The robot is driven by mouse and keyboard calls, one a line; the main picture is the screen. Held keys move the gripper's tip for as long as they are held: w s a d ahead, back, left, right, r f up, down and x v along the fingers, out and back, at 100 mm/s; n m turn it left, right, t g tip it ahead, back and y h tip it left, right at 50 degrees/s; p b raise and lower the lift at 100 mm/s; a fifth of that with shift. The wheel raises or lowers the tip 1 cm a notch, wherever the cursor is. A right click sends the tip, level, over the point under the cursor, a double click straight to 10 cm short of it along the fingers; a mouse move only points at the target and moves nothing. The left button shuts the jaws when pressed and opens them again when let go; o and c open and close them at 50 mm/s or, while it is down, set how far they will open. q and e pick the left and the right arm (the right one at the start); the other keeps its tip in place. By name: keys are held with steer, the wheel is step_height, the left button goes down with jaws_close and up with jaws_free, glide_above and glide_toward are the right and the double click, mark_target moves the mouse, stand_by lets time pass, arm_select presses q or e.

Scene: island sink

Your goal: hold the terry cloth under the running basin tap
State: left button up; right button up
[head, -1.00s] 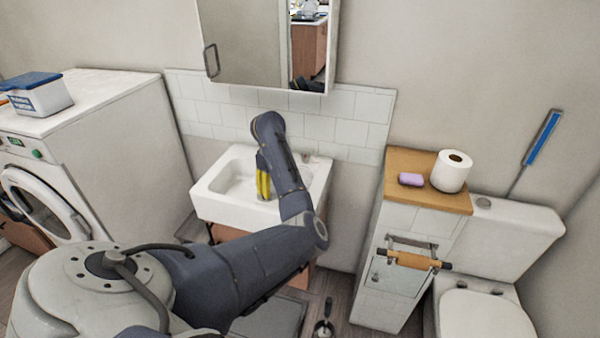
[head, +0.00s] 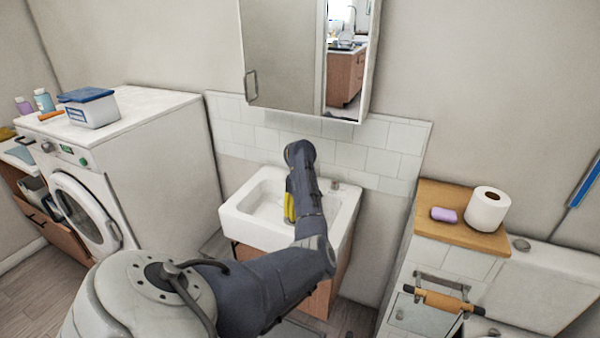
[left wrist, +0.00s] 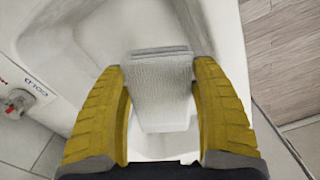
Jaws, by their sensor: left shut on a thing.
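My left gripper (head: 289,208) is over the white basin (head: 255,232), its yellow fingers pointing down and partly hidden by my arm. In the left wrist view the two yellow fingers of the gripper (left wrist: 160,72) are shut on the pale grey terry cloth (left wrist: 161,88), which hangs between them above the basin (left wrist: 60,48). In the head view the cloth is hidden. A knob (left wrist: 18,102) beside a "COLD" label is at the left of the wrist view. The tap's spout and any running water cannot be made out. My right gripper is not in view.
A mirror cabinet (head: 290,60) hangs above the basin. A washing machine (head: 165,150) with a blue-lidded box (head: 92,108) stands to the left. A tiled cabinet to the right has a wooden top (head: 430,200) with purple soap (head: 444,214) and a toilet roll (head: 487,208).

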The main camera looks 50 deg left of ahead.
arm_select(q)
steer(key=w+a+f, duration=0.1)
steer(key=w+a, duration=0.4)
steer(key=a, duration=0.1)
steer(key=shift+w+a+f, duration=0.25)
steer(key=shift+w+f, duration=0.1)
stand_by(0.3)
steer(key=shift+a, duration=0.1)
stand_by(0.6)
steer(key=shift+s+d, duration=1.3)
steer(key=shift+d, duration=0.25)
steer(key=shift+s+d, duration=1.3)
steer(key=shift+d, duration=0.2)
steer(key=shift+d, duration=0.1)
steer(key=shift+s+d+r, duration=0.7)
steer(key=shift+d+r, duration=0.1)
steer(key=shift+r, duration=0.1)
steer(key=shift+s+d+r, duration=0.65)
steer(key=shift+d+r, duration=0.15)
steer(key=shift+r, duration=0.05)
steer(key=shift+s+d+r, duration=0.2)
steer(key=shift+s, duration=0.1)
